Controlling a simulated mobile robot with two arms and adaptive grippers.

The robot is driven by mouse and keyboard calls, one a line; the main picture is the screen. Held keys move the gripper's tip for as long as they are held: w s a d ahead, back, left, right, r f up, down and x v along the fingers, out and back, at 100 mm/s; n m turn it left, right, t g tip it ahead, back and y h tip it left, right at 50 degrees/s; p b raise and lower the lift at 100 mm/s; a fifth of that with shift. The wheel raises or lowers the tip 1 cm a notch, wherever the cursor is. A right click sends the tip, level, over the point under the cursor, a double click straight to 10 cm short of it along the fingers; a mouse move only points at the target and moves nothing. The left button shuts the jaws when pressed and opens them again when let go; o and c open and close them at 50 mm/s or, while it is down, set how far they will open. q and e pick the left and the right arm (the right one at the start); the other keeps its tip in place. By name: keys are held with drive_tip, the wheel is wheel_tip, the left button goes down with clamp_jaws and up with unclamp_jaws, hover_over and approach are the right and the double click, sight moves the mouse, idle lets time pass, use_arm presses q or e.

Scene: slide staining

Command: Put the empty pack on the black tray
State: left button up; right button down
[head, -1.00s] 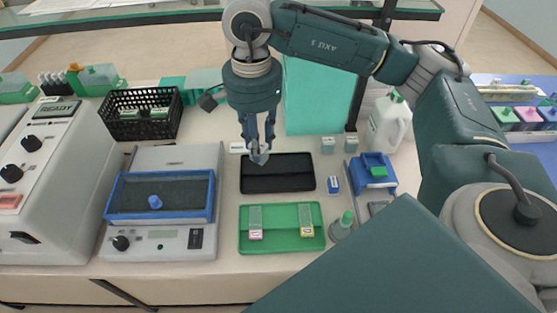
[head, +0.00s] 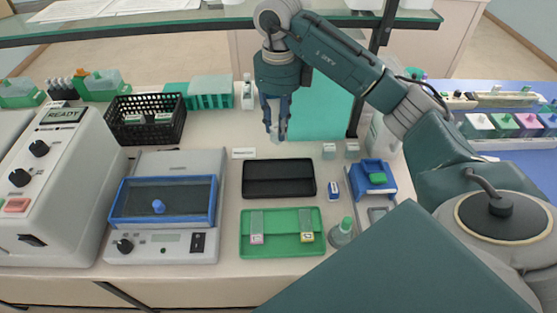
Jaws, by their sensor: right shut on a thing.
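The black tray (head: 279,192) lies on the bench in the middle, with nothing visible on it. My right gripper (head: 277,127) points down beyond the tray's far edge, in front of the teal panel. It is shut on a small pale thing (head: 278,136) at its fingertips; the thing is mostly hidden and I cannot tell whether it is the empty pack. My left gripper is not in view.
A green tray (head: 282,240) with slides lies in front of the black tray. A blue-rimmed device (head: 163,203) stands left, a blue holder (head: 372,178) right. A black basket (head: 149,120) and teal rack (head: 210,92) are at the back.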

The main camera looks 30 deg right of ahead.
wheel_tip(320, 180, down, 9)
drive_tip(key=shift+r+p, duration=0.1)
drive_tip(key=shift+p, duration=1.05)
wheel_tip(320, 180, down, 4)
drive_tip(key=shift+r+p, duration=0.1)
drive_tip(key=shift+p, duration=0.4)
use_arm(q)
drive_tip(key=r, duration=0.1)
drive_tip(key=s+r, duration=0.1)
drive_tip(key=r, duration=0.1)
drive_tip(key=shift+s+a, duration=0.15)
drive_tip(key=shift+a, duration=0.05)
use_arm(e)
drive_tip(key=shift+f, duration=0.25)
drive_tip(key=c, duration=1.4)
unclamp_jaws()
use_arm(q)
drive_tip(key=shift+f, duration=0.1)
use_arm(e)
drive_tip(key=shift+r, duration=0.15)
